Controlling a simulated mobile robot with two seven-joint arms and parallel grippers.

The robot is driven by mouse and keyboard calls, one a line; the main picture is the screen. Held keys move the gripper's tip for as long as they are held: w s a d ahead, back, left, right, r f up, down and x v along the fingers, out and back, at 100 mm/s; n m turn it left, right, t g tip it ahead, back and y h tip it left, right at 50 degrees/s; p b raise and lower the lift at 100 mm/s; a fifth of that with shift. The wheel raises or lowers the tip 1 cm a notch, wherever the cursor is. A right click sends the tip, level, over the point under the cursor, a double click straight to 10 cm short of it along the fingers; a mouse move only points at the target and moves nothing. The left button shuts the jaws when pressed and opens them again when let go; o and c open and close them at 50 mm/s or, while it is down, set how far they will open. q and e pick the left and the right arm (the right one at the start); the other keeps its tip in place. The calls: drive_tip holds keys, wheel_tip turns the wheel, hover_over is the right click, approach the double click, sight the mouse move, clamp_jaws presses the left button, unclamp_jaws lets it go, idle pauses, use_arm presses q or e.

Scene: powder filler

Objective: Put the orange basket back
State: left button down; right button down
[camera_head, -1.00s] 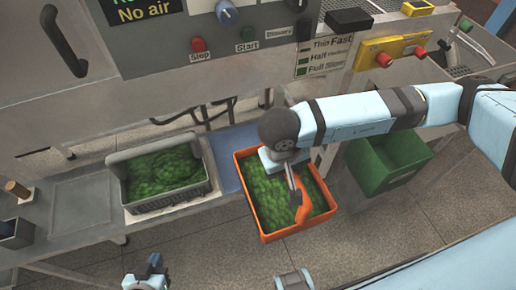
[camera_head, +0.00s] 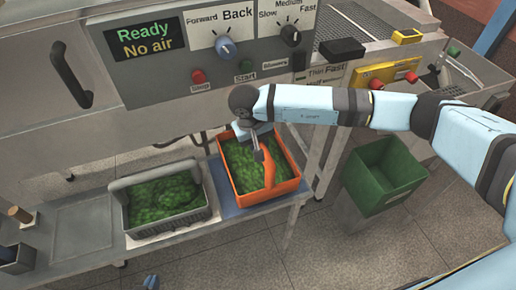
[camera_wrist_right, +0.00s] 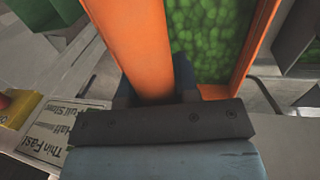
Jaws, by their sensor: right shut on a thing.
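The orange basket (camera_head: 272,195), full of green leafy pieces, is over the blue mat (camera_head: 228,203) on the bench; I cannot tell whether it rests on it. My right gripper (camera_head: 258,155) comes from above and is shut on the basket's orange handle. In the right wrist view, the handle (camera_wrist_right: 140,45) runs between the dark fingers of the gripper (camera_wrist_right: 153,88), with the basket's orange wall (camera_wrist_right: 257,45) and green contents beside it. Only a small blue tip of my left gripper (camera_head: 151,282) shows at the bottom edge.
A grey basket (camera_head: 165,222) of similar green pieces stands on the bench to the left. A green bin (camera_head: 385,180) stands to the right. The machine's control panel (camera_head: 210,70) reads "Ready" and "No air" and overhangs behind the baskets. Open floor lies in front.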

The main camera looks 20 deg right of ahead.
wheel_tip(320, 180, down, 3)
drive_tip(key=shift+f+p, duration=0.15)
drive_tip(key=shift+p, duration=0.35)
drive_tip(key=shift+f, duration=0.2)
drive_tip(key=c, duration=0.9)
unclamp_jaws()
drive_tip(key=shift+o, duration=0.2)
drive_tip(key=shift+r, duration=0.1)
